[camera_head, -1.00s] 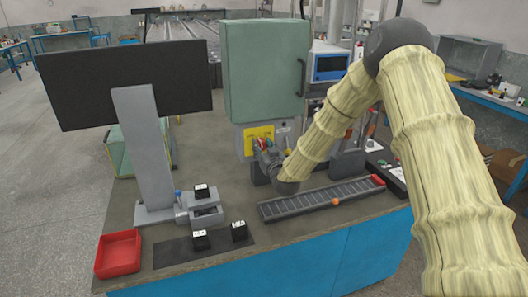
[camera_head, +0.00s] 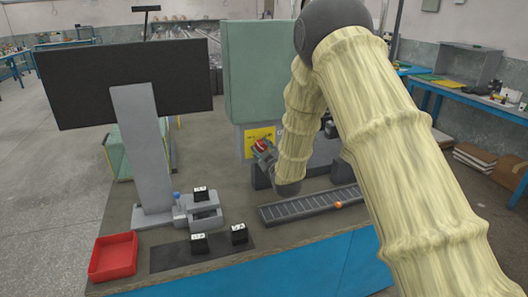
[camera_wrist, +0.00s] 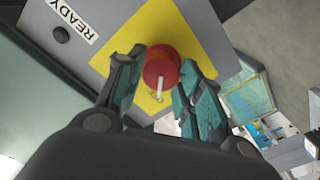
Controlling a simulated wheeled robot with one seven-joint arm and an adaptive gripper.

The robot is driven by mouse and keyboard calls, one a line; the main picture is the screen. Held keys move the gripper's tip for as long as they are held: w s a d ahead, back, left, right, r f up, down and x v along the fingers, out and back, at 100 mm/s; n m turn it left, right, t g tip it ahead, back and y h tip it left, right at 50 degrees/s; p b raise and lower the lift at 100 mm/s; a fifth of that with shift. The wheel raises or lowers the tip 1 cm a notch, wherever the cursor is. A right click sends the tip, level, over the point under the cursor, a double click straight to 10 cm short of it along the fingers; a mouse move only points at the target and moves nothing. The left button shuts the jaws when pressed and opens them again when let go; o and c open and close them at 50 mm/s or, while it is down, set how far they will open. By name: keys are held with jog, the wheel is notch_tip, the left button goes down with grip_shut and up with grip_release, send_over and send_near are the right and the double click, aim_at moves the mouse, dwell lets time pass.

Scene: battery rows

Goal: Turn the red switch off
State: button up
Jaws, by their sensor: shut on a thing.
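The red switch (camera_wrist: 161,67) is a round red knob with a white mark on its face, set on a yellow plate (camera_wrist: 196,27) of a grey panel. My gripper (camera_wrist: 165,82) has its two teal-padded fingers closed in on either side of the knob in the wrist view. In the head view the red switch (camera_head: 261,145) shows on the yellow plate below the green cabinet. My gripper (camera_head: 264,152) is in front of it, partly hidden by my arm.
A grey panel carries a READY label (camera_wrist: 72,18) and a dark button (camera_wrist: 61,34). A conveyor (camera_head: 300,206) with an orange ball (camera_head: 338,205) lies below my arm. A monitor (camera_head: 125,78), small black blocks and a red tray (camera_head: 113,257) stand to the left.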

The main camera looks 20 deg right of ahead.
jog(key=shift+d+f, duration=0.1)
jog(key=shift+f, duration=0.05)
jog(key=o, duration=1)
jog(key=s, duration=1.2)
jog(key=shift+d, duration=0.15)
